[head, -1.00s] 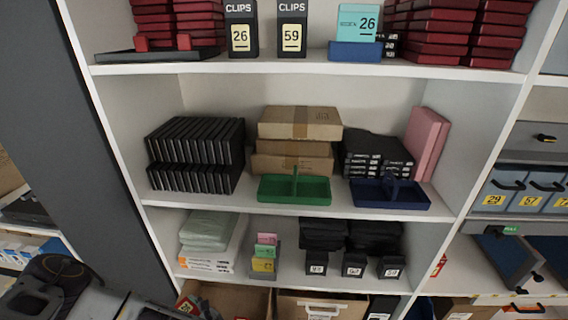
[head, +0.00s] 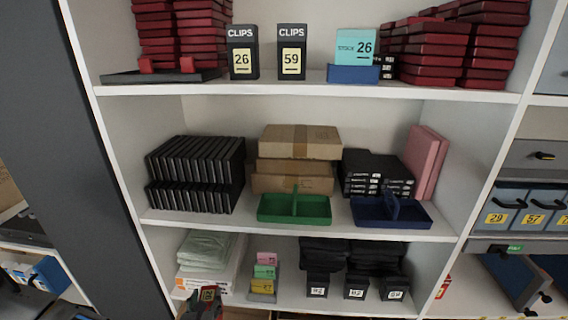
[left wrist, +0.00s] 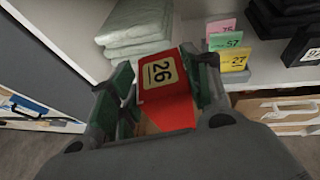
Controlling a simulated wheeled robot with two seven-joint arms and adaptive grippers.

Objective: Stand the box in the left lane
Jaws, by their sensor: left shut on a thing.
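A red box (left wrist: 168,95) with a cream label reading 26 is between the green-padded fingers of my left gripper (left wrist: 163,82) in the left wrist view. The gripper is shut on it. In the head view my left gripper (head: 205,302) is at the bottom edge, below the lowest visible shelf's front, with only a small part of the box showing. A green tray (head: 294,218) and a blue tray (head: 391,222), each with an upright divider, sit at the front of the middle shelf. I cannot tell which place is the left lane. My right gripper is out of view.
Cardboard boxes (head: 298,140) stand behind the green tray, with black cases (head: 195,172) to their left. On the lower shelf are pale folded packs (head: 210,250), coloured numbered cards (head: 264,272) and black goods (head: 345,255). The shelf upright (head: 85,160) bounds the left side.

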